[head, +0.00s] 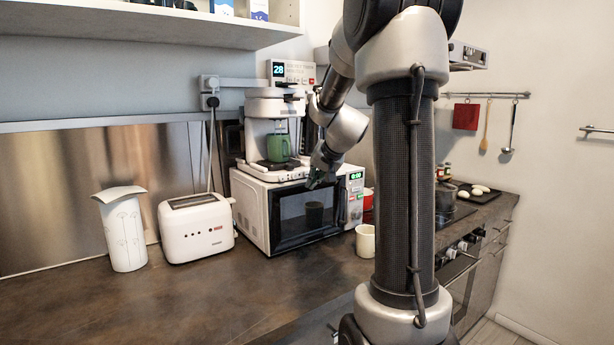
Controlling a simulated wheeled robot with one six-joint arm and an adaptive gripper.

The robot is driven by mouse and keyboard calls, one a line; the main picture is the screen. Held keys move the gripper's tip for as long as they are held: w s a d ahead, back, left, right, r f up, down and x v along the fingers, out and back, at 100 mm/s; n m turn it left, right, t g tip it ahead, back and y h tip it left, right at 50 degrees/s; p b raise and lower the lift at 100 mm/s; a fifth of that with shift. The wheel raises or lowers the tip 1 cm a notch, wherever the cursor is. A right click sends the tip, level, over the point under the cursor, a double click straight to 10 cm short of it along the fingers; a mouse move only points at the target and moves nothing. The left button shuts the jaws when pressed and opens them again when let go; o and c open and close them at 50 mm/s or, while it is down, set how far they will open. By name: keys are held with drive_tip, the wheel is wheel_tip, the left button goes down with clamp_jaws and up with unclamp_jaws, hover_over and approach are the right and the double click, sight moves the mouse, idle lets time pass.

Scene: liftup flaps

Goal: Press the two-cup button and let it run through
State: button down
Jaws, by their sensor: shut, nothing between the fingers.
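A white coffee machine (262,107) stands on top of the white microwave (251,206). A green mug (279,149) stands on its drip area. Small controls (290,177) show along the front of the machine's base; their markings are too small to read, so I cannot tell which is the two-cup button. My gripper (317,181) is shut and empty. It points down at the right front of the machine's base, by the microwave's upper front edge. I cannot tell whether it touches anything. My arm hides part of the machine's right side.
A white toaster (196,230) and a white paper-like cylinder (125,234) stand left on the brown counter (190,300). A cream mug (365,242) stands right of the microwave. A panel (292,72) reading 28 is behind the machine. A shelf (200,24) overhangs at upper left.

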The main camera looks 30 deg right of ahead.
drive_tip(key=shift+s, duration=0.1)
drive_tip(key=shift+s, duration=2.4)
drive_tip(key=s+a+n+g, duration=0.1)
drive_tip(key=s+a+n, duration=0.1)
drive_tip(key=s+a, duration=0.3)
drive_tip(key=s+a+f+n+g, duration=0.1)
drive_tip(key=s+a, duration=0.4)
drive_tip(key=s, duration=0.7)
drive_tip(key=s+a+n+g, duration=0.2)
drive_tip(key=s+a+n, duration=0.3)
drive_tip(key=s, duration=0.4)
drive_tip(key=shift+s+a+f+g+y, duration=0.15)
drive_tip(key=shift+a+f+g+y, duration=0.15)
drive_tip(key=shift+a, duration=0.2)
idle(2.4)
